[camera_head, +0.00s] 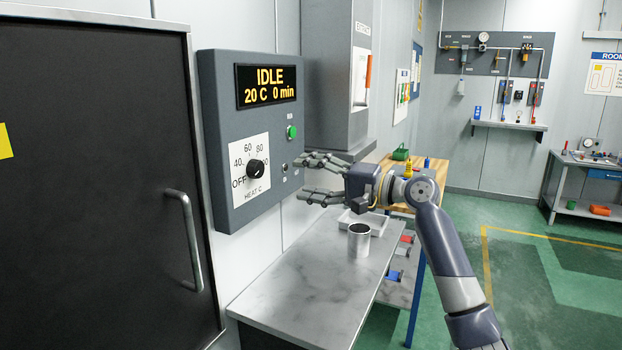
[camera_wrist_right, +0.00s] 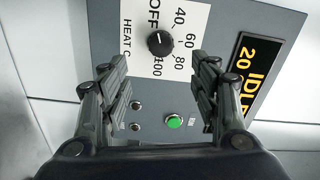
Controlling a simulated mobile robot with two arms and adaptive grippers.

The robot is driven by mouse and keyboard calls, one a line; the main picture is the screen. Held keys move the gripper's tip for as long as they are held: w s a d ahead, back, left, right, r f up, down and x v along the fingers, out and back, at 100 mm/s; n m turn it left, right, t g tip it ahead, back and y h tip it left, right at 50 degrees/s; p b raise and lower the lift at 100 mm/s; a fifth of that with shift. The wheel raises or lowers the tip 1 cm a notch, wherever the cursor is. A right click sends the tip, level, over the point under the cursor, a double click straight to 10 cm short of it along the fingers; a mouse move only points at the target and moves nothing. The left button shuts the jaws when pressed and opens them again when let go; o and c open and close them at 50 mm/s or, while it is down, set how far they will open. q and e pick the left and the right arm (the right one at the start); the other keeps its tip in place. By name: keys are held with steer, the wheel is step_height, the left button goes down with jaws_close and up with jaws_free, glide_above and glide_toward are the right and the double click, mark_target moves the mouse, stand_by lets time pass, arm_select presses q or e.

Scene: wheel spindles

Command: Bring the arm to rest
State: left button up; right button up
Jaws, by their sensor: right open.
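My right gripper (camera_head: 300,178) is open and empty, its fingers pointing left toward the grey control panel (camera_head: 222,130). In the right wrist view the gripper (camera_wrist_right: 163,85) frames the panel between its spread fingers. The panel's display (camera_head: 266,86) reads IDLE, 20 C, 0 min. The black heat knob (camera_head: 255,169) and green button (camera_head: 291,132) are on the panel face, and neither is held. The knob also shows in the right wrist view (camera_wrist_right: 160,44), as does the green button (camera_wrist_right: 174,121). My left gripper is not in view.
A dark cabinet door (camera_head: 90,190) with a bar handle (camera_head: 186,240) fills the left. A wooden-topped table (camera_head: 436,172) stands behind. Green floor is open at right.

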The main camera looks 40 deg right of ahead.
steer(key=shift+s, duration=0.1)
stand_by(0.5)
steer(key=s+a+f+n+g+h, duration=0.1)
steer(key=s+a+f+n+g, duration=0.3)
steer(key=f, duration=0.8)
steer(key=a+f+n+g+h, duration=0.1)
steer(key=a+f, duration=0.6)
steer(key=f, duration=0.4)
steer(key=s+a+f+n+g+h, duration=0.1)
steer(key=s+a+f+n+g, duration=0.3)
steer(key=f, duration=0.8)
steer(key=s+a+f+n+g+h, duration=0.1)
steer(key=s+a+f, duration=0.3)
steer(key=s, duration=0.4)
steer(key=s+a+f+n+g+h, duration=0.2)
steer(key=s+a+f, duration=0.2)
steer(key=s, duration=0.4)
steer(key=s+a+f+n+g+h, duration=0.1)
steer(key=s+a+f, duration=0.3)
steer(key=s, duration=0.4)
step_height(320, 180, down, 27)
steer(key=s+g, duration=0.1)
steer(key=s, duration=0.1)
steer(key=s+d+f+g, duration=0.1)
steer(key=s+d+f, duration=0.2)
steer(key=s+f, duration=1.2)
steer(key=shift+s+n+g, duration=0.3)
steer(key=shift+s+n, duration=0.1)
steer(key=shift+s, duration=0.15)
